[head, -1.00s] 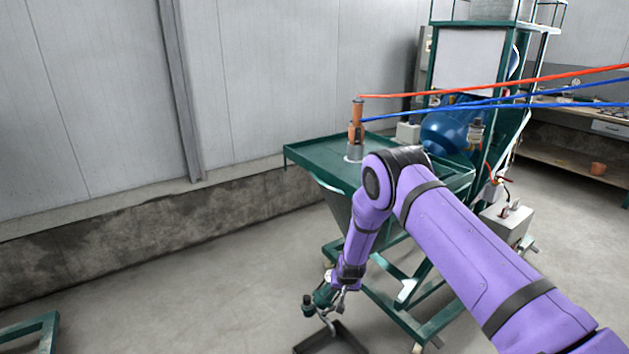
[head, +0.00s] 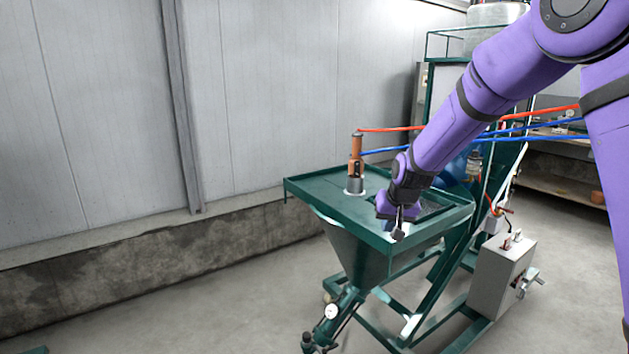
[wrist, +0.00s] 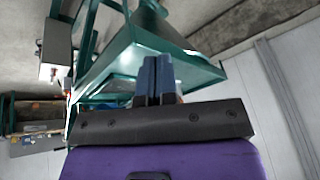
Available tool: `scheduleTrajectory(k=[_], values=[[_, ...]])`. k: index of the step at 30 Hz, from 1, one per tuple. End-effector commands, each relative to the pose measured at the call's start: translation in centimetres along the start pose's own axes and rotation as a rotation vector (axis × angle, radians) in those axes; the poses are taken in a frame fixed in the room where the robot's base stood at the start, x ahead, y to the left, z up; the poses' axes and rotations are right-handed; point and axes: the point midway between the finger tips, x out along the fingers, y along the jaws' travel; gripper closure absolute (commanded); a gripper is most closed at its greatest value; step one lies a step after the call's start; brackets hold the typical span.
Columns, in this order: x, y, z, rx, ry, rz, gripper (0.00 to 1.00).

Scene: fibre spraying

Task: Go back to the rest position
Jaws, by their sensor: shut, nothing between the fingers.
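My gripper (head: 398,236) is shut and empty in the head view, pointing down in front of the right part of the machine's green tray top. In the wrist view its two blue fingers (wrist: 154,80) lie side by side, with the green machine (wrist: 128,50) beyond them. In the head view the green machine (head: 330,205) has a funnel-shaped hopper (head: 358,256) under the tray. An orange-brown spray nozzle (head: 356,160) stands upright in a grey holder on the tray, apart from my gripper. A gauge and valve (head: 330,312) sit at the hopper's lower outlet.
Red (head: 390,129) and blue hoses (head: 380,151) run right from the nozzle, passing behind my arm. A grey control box (head: 502,275) is on the machine's right. A concrete ledge (head: 150,260) runs along the wall.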

Motion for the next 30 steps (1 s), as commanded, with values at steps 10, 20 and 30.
scheduleTrajectory(k=[10, 20, 30], values=[[-13.4, 2.6, 4.1, -0.016, 0.022, 0.005, 1.00], [-23.2, 5.0, 10.8, -0.036, 0.037, 0.028, 1.00], [-30.2, 7.3, 19.8, -0.048, 0.052, 0.068, 1.00]])
